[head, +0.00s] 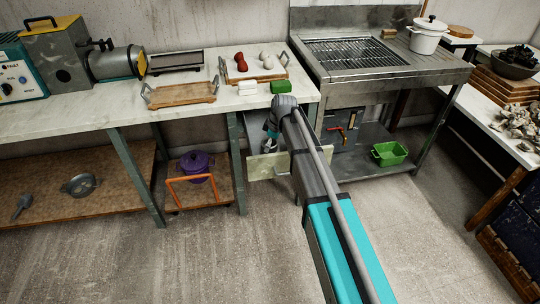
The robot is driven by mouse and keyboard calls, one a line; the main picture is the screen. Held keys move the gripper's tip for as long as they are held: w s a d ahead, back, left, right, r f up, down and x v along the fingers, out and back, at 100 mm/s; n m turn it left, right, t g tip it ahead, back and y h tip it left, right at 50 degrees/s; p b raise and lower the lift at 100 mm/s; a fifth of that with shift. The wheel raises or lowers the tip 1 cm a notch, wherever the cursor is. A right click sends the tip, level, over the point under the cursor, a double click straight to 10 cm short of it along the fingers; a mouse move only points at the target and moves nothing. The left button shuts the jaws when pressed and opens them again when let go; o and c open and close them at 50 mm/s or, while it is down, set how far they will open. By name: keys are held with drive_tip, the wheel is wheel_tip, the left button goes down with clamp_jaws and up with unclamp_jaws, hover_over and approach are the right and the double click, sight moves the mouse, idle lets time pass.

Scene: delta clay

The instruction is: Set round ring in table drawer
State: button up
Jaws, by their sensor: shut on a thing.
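The table drawer is pulled out under the right end of the long worktop, and its pale front panel (268,166) faces me. My gripper (270,143) points down at the open drawer, just behind the front panel. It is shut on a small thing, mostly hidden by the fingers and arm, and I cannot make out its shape. No round ring can be made out clearly elsewhere. My arm covers the right part of the drawer, and little of the drawer's inside shows.
The worktop (60,115) holds wooden trays (180,94), a green block (281,87), a white block (247,88) and a machine (115,62). A steel grill stand (390,75) is at right. A purple pot (194,164) sits below. The floor in front is clear.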

sight(270, 151)
drive_tip(key=shift+f, duration=0.1)
idle(0.3)
drive_tip(key=shift+f+b, duration=1.85)
drive_tip(key=shift+f, duration=0.1)
drive_tip(key=o, duration=1.1)
drive_tip(key=p+v, duration=1.1)
drive_tip(key=v, duration=0.1)
drive_tip(key=shift+p, duration=0.3)
drive_tip(key=shift+a, duration=0.1)
